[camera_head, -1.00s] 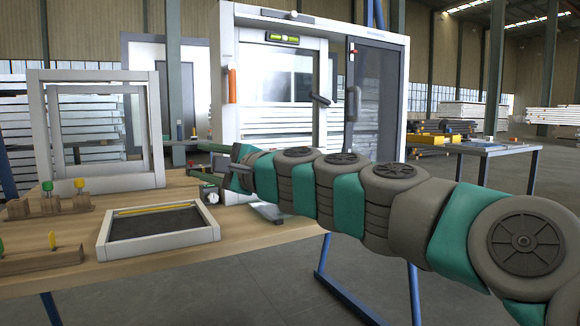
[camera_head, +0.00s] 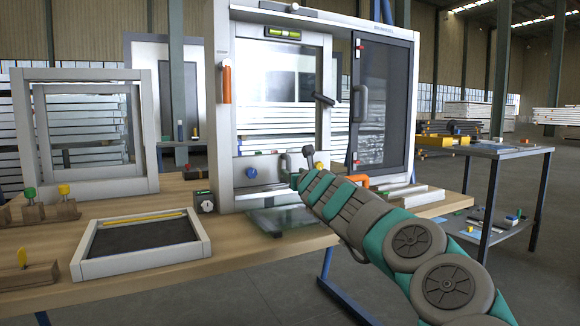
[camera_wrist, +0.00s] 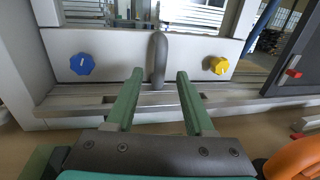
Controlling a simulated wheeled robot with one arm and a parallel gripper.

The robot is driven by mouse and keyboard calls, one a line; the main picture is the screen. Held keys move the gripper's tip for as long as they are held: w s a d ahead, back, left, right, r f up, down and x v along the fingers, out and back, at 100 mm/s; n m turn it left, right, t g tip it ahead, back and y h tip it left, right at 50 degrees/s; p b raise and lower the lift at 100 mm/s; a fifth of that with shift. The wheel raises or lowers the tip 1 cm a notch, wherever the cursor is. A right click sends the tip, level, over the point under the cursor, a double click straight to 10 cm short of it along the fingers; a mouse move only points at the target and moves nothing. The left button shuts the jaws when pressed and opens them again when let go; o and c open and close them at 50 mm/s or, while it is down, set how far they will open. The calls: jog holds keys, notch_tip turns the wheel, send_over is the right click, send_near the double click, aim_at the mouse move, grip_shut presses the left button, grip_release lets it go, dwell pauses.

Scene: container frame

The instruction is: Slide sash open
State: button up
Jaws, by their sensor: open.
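The white sash (camera_head: 281,178) with its glass pane stands in the left part of the large white frame (camera_head: 222,120). In the wrist view its white lower rail (camera_wrist: 115,45) carries a blue knob (camera_wrist: 82,64), a yellow knob (camera_wrist: 218,65) and an upright grey handle (camera_wrist: 158,60) between them. My gripper (camera_wrist: 158,75) is open; its two green fingers point at the handle, one to each side in the picture. Whether the handle is between the fingertips or just beyond them, I cannot tell. In the head view my arm partly hides the handle (camera_head: 308,152).
A dark screen panel (camera_head: 385,110) with a grey pull and red clips fills the frame's right side. An orange part (camera_wrist: 295,160) lies close at the lower right. A tray (camera_head: 140,250), wooden blocks and a smaller white frame (camera_head: 20,130) stand on the bench to the left.

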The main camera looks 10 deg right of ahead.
aim_at(289, 169)
jog(key=shift+w+a+r+p, duration=0.1)
jog(key=shift+w+r+p, duration=0.1)
jog(key=shift+w+p, duration=1.05)
jog(key=shift+w+a+f, duration=0.1)
jog(key=shift+w+a, duration=0.1)
jog(key=shift+w, duration=0.9)
grip_shut()
